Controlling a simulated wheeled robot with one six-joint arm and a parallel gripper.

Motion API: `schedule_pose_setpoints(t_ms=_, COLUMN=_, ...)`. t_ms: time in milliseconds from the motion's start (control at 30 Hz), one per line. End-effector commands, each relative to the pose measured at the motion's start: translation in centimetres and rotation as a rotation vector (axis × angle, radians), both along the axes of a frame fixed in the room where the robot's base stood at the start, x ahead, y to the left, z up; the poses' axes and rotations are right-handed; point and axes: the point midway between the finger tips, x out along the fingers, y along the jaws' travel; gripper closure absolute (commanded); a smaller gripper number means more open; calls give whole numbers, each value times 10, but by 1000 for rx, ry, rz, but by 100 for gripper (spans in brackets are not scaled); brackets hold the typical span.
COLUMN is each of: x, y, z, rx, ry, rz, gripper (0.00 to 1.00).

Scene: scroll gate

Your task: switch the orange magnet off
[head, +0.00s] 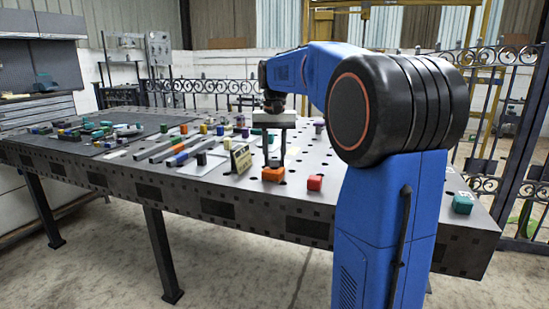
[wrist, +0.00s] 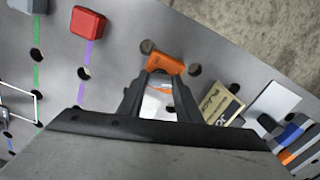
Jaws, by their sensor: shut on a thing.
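The orange magnet (head: 273,175) sits on the perforated metal table (head: 240,192), close to its front edge. It also shows in the wrist view (wrist: 166,62) at the top middle, beside round table holes. My gripper (head: 274,163) points down onto it from above. In the wrist view, the two fingertips (wrist: 160,80) reach the near side of the orange magnet and are shut on it. The part between the fingertips is small and partly hidden, so the switch and its position cannot be made out.
A red block (head: 315,183) stands right of the orange magnet; the wrist view shows it at upper left (wrist: 88,23). A tan lettered card (head: 241,159) is close on the left. A teal block (head: 462,204) lies at far right. Many parts crowd the table's left.

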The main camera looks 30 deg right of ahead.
Motion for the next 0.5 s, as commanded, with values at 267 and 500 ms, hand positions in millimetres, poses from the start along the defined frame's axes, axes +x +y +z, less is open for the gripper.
schedule_pose_setpoints(t_ms=267, x=0, y=0, z=0, rx=0, ry=-2, rz=-183, gripper=91)
schedule_pose_setpoints(t_ms=500, x=0, y=0, z=0, rx=0, ry=-2, rz=-270, gripper=91)
